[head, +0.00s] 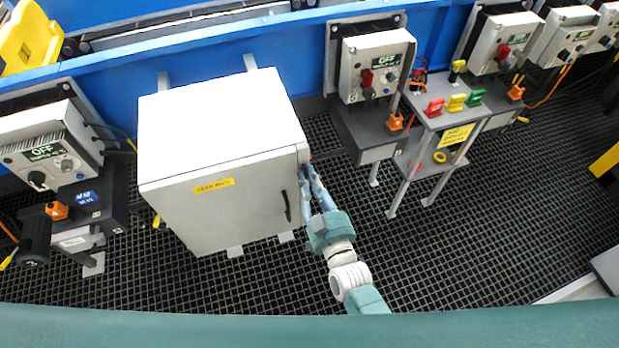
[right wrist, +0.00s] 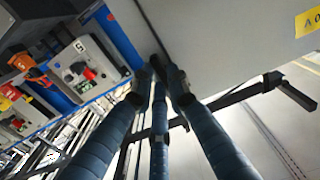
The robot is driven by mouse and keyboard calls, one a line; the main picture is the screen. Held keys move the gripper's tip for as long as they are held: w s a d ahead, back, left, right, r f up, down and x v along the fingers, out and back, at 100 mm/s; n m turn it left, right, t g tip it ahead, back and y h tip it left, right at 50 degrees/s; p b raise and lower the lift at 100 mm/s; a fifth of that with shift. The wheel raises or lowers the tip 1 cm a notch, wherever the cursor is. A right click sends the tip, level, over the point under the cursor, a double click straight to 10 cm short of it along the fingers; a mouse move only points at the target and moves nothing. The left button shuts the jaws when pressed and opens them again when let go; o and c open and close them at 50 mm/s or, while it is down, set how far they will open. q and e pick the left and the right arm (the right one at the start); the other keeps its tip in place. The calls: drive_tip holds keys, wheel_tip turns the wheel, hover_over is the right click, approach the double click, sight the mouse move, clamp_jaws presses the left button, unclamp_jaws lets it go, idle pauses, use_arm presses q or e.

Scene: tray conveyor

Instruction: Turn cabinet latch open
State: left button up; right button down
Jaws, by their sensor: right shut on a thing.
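The white cabinet (head: 215,115) stands left of centre in the head view, its door (head: 235,215) shut, with a yellow label (head: 213,186) and a dark bar handle (head: 286,206). My right gripper (head: 308,172) is at the cabinet's right side near the upper front corner, its fingers closed together on the cabinet latch. The latch is mostly hidden by the fingers. In the right wrist view the fingertips (right wrist: 162,75) meet at the cabinet wall (right wrist: 225,40); the dark handle (right wrist: 290,92) shows to their right. My left gripper is not in view.
A control box on a stand (head: 375,65) is behind and right of the cabinet. Another control box (head: 45,150) stands at the left. The black grated floor (head: 480,230) at right front is clear.

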drive_tip(key=shift+f, duration=0.1)
drive_tip(key=c, duration=1.7)
unclamp_jaws()
drive_tip(key=v, duration=1.2)
drive_tip(key=shift+s, duration=0.1)
